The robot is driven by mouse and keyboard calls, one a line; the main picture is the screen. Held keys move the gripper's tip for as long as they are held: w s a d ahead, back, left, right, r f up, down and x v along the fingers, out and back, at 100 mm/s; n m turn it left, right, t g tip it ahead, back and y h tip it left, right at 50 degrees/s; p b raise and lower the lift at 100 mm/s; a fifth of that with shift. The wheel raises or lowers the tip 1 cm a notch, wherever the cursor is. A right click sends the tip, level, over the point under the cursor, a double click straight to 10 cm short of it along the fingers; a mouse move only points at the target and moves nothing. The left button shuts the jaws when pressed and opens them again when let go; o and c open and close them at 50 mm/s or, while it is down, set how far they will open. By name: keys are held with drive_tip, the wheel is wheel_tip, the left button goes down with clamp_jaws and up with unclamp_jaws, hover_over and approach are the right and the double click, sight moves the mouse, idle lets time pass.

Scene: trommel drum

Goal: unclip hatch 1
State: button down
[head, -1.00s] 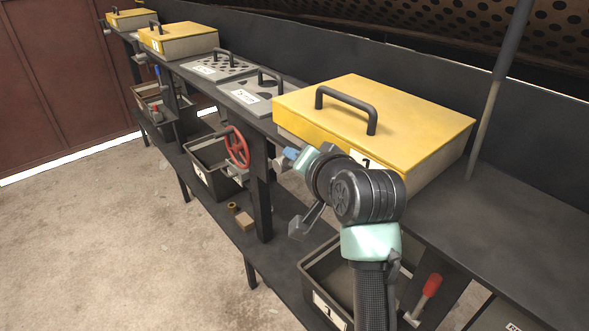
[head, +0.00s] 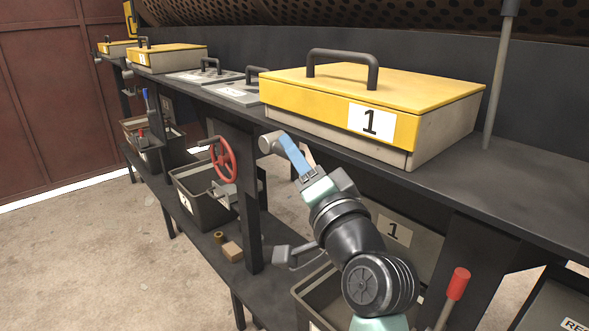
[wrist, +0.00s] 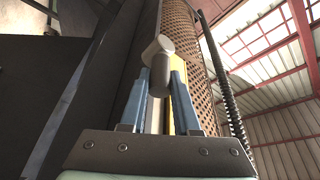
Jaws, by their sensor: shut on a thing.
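Hatch 1 (head: 300,97) is a yellow lid with a black handle and a "1" label, lying closed on a pale box on the dark bench. A grey round-ended knob (head: 268,142), apparently its clip, sticks out under the bench's front edge, below the lid's left corner. My gripper (head: 284,146) reaches up to it from the lower right. In the wrist view the blue fingers (wrist: 156,80) are shut on the knob (wrist: 158,62), one on each side. The knob's mounting is hidden.
A red handwheel (head: 222,160) is just left of my gripper. An open bin (head: 312,290) and a red-handled lever (head: 456,284) are below. Other hatches (head: 168,56) line the bench, and a grey post (head: 498,85) rises at right. The floor at left is clear.

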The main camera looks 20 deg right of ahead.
drive_tip(key=shift+f, duration=0.2)
idle(0.3)
drive_tip(key=c, duration=0.7)
unclamp_jaws()
drive_tip(key=shift+o, duration=0.2)
drive_tip(key=shift+r, duration=0.1)
drive_tip(key=shift+s, duration=0.1)
drive_tip(key=b+v, duration=0.2)
drive_tip(key=v, duration=1)
drive_tip(key=shift+s+f, duration=0.25)
drive_tip(key=shift+s, duration=0.1)
